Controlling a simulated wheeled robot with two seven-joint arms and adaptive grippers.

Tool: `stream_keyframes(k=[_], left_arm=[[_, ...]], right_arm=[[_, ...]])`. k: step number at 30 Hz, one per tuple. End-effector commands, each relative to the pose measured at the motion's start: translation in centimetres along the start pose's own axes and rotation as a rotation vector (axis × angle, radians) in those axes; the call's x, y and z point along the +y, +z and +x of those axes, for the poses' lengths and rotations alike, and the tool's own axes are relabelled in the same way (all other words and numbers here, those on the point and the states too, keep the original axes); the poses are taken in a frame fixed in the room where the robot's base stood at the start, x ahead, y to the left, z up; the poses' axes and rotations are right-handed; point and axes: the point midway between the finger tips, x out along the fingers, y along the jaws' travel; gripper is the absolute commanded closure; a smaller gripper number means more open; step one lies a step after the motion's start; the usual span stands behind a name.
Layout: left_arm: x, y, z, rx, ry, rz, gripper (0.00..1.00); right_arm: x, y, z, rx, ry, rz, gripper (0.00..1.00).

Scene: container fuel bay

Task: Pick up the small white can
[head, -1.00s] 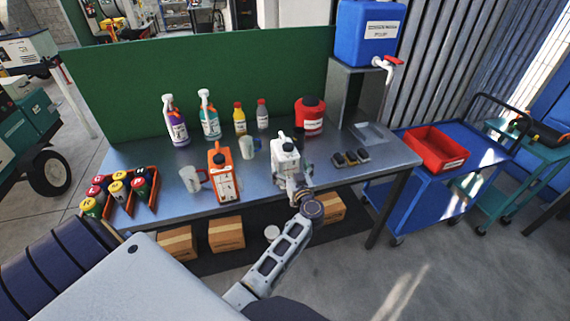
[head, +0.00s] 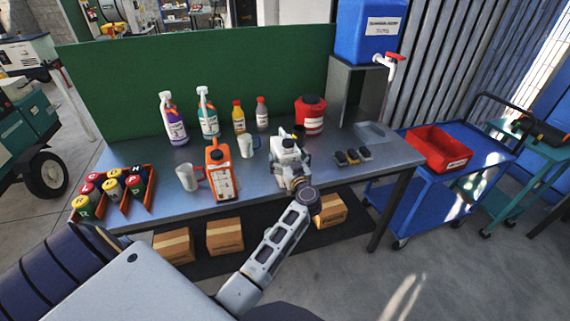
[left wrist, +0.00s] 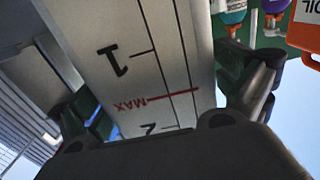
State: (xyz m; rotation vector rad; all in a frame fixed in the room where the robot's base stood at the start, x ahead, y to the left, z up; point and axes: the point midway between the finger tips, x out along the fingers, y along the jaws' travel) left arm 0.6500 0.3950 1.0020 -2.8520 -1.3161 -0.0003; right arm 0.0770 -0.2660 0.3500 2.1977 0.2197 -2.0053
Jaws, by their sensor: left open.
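The small white can (head: 288,143) with a dark cap stands on the grey workbench (head: 330,185), near its front middle, right of an orange jug (head: 219,178). My left gripper (head: 291,165) is at its front side and hides its lower part in the head view. In the left wrist view, the white can wall (left wrist: 160,60), with a 1, a 2 and a red MAX line, fills the space between my fingers (left wrist: 165,95). The fingers are open, one on each side of it. I cannot tell whether they touch it. My right gripper is not in view.
Dark blocks (head: 353,156) lie right of the can. An orange rack (head: 125,195) holds several cans at left. A green panel (head: 190,80) closes the back.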

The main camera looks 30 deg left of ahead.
Motion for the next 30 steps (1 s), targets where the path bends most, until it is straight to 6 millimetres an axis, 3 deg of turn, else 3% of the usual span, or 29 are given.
stream_keyframes(k=[22, 30], left_arm=[[-0.04, 0.01, 0.95, 0.0, 0.0, 0.0, 0.0], [-0.04, 0.02, 0.95, 0.0, 0.0, 0.0, 0.32]], right_arm=[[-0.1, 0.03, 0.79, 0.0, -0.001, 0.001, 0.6], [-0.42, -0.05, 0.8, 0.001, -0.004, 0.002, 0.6]])
